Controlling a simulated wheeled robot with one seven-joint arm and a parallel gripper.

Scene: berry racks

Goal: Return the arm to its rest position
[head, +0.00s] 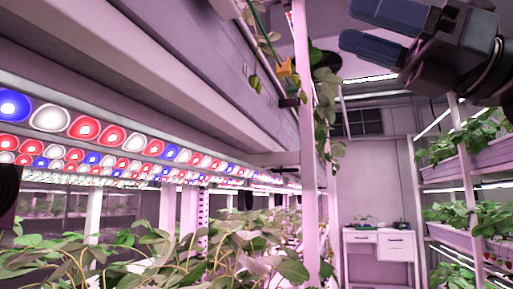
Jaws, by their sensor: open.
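My gripper (366,33) is at the top right of the head view. Its two blue-grey fingers point left and are apart, with nothing between them. The black gripper body and wrist run off toward the right edge. The gripper hangs in the open aisle, apart from the racks on both sides. The rest of the arm is out of view.
A rack post (305,150) stands just left of the gripper, with hanging leaves (327,105) beside it. Lit LED panels (110,135) and leafy plants (200,255) fill the left. Another planted rack (475,195) stands right. A white cabinet (380,255) stands at the aisle's far end.

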